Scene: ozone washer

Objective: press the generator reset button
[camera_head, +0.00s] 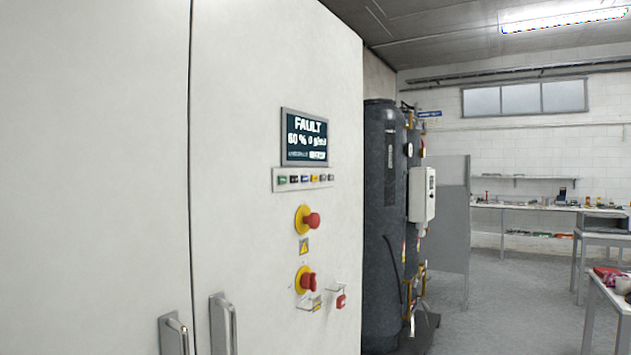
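A white cabinet (265,95) fills the left half of the head view. Its display (304,138) reads "FAULT" with "60 %" and smaller text. Below the display is a strip of several small coloured buttons (303,179); their labels are too small to read, so I cannot tell which is the reset button. Under it are a red mushroom knob on a yellow base (308,220) and a red knob or switch on a yellow base (305,280). A small red item (341,300) hangs at the lower right. Neither of my grippers is in view.
Two door handles (223,322) stick out at the cabinet's bottom. A dark tank (382,190) with a white box (422,194) stands right behind the cabinet. A grey partition (450,215) and workbenches (520,207) are farther back. Grey floor (510,300) is clear between.

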